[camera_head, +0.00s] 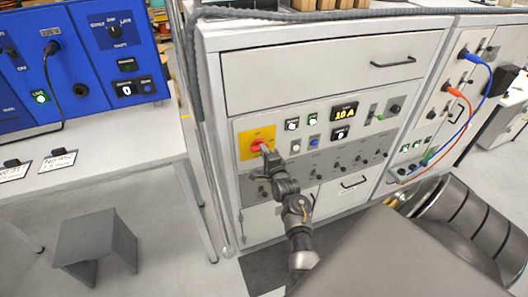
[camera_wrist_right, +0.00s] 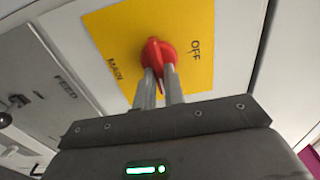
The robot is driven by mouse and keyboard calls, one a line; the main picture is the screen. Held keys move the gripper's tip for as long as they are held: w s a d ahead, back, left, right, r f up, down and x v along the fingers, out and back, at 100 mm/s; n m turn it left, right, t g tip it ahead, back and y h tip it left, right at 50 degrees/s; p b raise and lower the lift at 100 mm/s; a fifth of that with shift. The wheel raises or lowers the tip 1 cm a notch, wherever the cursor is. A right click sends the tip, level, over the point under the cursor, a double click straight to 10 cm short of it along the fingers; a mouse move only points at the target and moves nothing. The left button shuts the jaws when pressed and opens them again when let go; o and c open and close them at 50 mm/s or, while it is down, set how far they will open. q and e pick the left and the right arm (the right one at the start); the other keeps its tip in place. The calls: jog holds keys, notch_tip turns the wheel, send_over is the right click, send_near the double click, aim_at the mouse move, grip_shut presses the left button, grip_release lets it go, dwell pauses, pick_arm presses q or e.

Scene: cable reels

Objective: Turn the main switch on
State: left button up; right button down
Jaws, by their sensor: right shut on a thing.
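The main switch is a red rotary knob (camera_wrist_right: 155,55) on a yellow plate (camera_wrist_right: 112,35) marked MAIN and OFF. In the head view the red knob (camera_head: 257,146) and yellow plate (camera_head: 247,136) are at the upper left of the grey cabinet's control panel. My right gripper (camera_wrist_right: 160,73) is shut on the red knob, with one finger on each side. It also shows in the head view (camera_head: 266,152), reaching up to the knob from below. The fingers hide part of the knob. The knob's pointed end lies between the fingers. My left gripper is not in view.
The panel has a display reading 10 A (camera_head: 344,113), lit buttons and a row of small knobs. A drawer (camera_head: 330,75) is above. A dark cable (camera_head: 197,80) hangs at the cabinet's left edge.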

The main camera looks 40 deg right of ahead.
jog(key=c, duration=1.5)
grip_release()
jog(key=p+v, duration=0.4)
jog(key=v, duration=0.3)
jog(key=shift+s+a, duration=0.1)
jog(key=shift+s, duration=0.15)
